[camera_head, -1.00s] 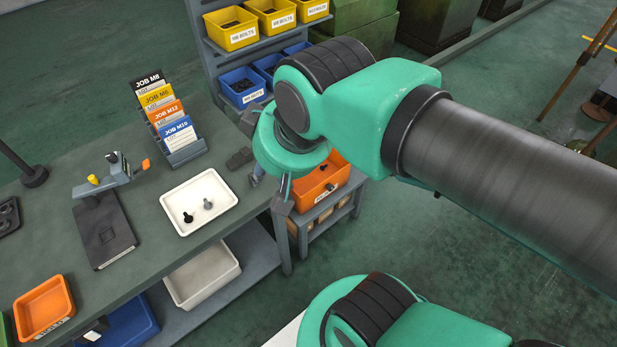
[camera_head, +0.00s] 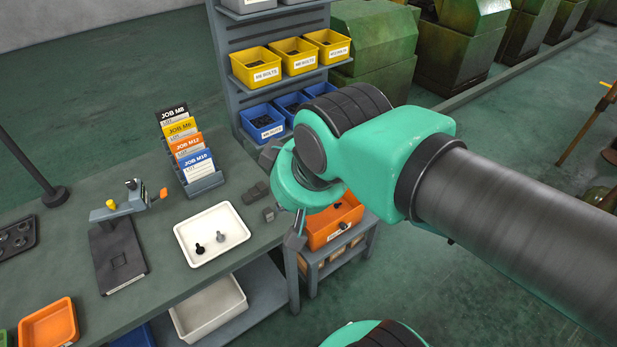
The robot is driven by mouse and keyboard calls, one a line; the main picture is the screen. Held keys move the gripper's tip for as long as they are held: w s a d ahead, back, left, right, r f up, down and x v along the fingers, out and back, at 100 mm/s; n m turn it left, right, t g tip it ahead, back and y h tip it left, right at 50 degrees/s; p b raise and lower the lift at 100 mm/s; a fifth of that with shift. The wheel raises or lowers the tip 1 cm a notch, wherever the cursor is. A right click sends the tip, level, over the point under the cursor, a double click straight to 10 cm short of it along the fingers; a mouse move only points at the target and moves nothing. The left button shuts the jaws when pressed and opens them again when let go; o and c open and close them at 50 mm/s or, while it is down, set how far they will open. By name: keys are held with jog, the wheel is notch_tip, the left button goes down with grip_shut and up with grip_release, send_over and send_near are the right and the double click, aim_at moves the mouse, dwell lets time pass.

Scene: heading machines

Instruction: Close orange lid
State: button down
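An orange box (camera_head: 337,221) with a white label stands on a small grey cart at the right end of the workbench. I cannot make out a separate orange lid; my arm covers the box's upper left part. My gripper (camera_head: 284,226) hangs from the green wrist just left of the box, near the bench's right end. The wrist hides much of it, so its opening and any contact with the box cannot be told.
The workbench holds a white tray (camera_head: 212,234) with two bolts, a job card rack (camera_head: 193,165), a grey fixture (camera_head: 117,245) and an orange bin (camera_head: 48,326). A rack with yellow bins (camera_head: 257,66) and blue bins (camera_head: 262,122) stands behind. Open floor lies right of the cart.

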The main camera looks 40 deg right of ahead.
jog(key=w+d+f+t+h+p, duration=0.1)
jog(key=w+d, duration=0.7)
jog(key=w, duration=0.4)
jog(key=w+d+t+h+p, duration=0.1)
jog(key=w+d+h, duration=0.1)
jog(key=w+d, duration=0.75)
jog(key=w+d+f+t+h+p, duration=0.1)
jog(key=w+d, duration=0.6)
jog(key=w, duration=0.6)
jog(key=w+d+f+y+p, duration=0.1)
jog(key=w+d+f+y, duration=0.1)
jog(key=f, duration=0.7)
jog(key=w+d+f+n+y+p, duration=0.1)
jog(key=w+d+f, duration=0.3)
jog(key=f, duration=0.6)
jog(key=w+d+f+n+y+p, duration=0.1)
jog(key=w+d+f, duration=0.3)
jog(key=f, duration=0.5)
jog(key=shift+f+y, duration=0.15)
jog(key=shift+y, duration=0.65)
jog(key=b+x, duration=0.2)
jog(key=x, duration=0.8)
jog(key=shift+w, duration=0.1)
